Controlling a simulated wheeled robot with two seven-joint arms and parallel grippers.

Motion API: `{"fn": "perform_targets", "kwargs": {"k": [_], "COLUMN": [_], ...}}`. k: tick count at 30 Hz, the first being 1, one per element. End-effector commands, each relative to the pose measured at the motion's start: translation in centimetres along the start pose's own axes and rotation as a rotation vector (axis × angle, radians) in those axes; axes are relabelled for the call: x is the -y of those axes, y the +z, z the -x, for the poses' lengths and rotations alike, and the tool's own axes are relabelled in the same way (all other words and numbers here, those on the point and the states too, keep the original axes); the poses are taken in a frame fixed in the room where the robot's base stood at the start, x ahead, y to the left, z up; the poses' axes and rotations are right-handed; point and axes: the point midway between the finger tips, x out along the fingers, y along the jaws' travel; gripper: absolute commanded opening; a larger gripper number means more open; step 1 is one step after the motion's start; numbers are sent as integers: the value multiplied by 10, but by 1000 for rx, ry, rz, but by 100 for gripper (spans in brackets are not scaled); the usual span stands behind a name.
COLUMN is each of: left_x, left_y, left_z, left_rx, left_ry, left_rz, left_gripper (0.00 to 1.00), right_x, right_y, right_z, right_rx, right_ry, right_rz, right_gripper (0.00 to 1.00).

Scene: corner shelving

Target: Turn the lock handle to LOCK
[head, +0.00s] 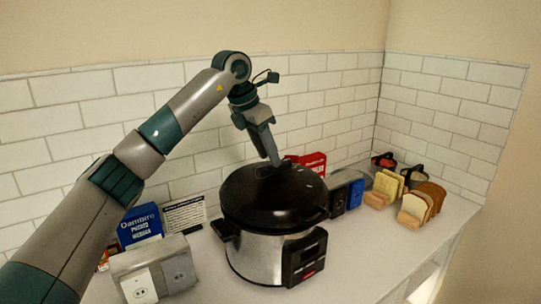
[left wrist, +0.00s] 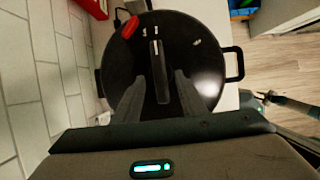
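A pressure cooker with a steel body (head: 257,257) stands on the counter under a black round lid (head: 250,200). The lid also fills the middle of the left wrist view (left wrist: 188,118). The dark bar-shaped lock handle (left wrist: 160,75) lies across the lid's middle, with small white marks and a red piece (left wrist: 130,27) near the far rim. My left gripper (head: 273,160) points down at the lid's centre. In the left wrist view its fingers (left wrist: 158,85) are apart, one on each side of the handle; contact is unclear. What seems to be my right gripper is partly visible at that view's right edge.
Sliced bread in racks (head: 420,204) stands to the right of the cooker. Blue and grey boxes (head: 346,190), a red box (head: 310,162) and a socket box (head: 150,268) crowd around it. A tiled wall (head: 330,105) closes the back. The counter's front right is clear.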

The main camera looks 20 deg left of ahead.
Motion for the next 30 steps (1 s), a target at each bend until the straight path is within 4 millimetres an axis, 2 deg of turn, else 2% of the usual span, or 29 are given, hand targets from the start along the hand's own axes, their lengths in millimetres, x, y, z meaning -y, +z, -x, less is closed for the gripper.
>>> {"fn": "perform_targets", "kwargs": {"k": [7, 18, 19, 23, 24, 30], "left_x": [0, 0, 0, 0, 0, 0], "left_y": [0, 0, 0, 0, 0, 0], "left_z": [-24, -28, -28, -28, -28, -28], "left_rx": [-1, 0, 0, 0, 0, 0], "left_ry": [-1, 0, 0, 0, 0, -1], "left_rz": [0, 0, 0, 0, 0, -3], "left_gripper": [38, 38, 35, 4, 0, 0], "right_x": [0, 0, 0, 0, 0, -1], "right_y": [-1, -1, -1, -1, -1, -1], "right_z": [9, 9, 9, 9, 9, 9], "right_rx": [-1, 0, 0, 0, 0, 0], "right_ry": [0, 0, 0, 0, 0, 0], "right_rz": [0, 1, 1, 1, 1, 1], "right_gripper": [31, 31, 31, 31, 31, 31]}}
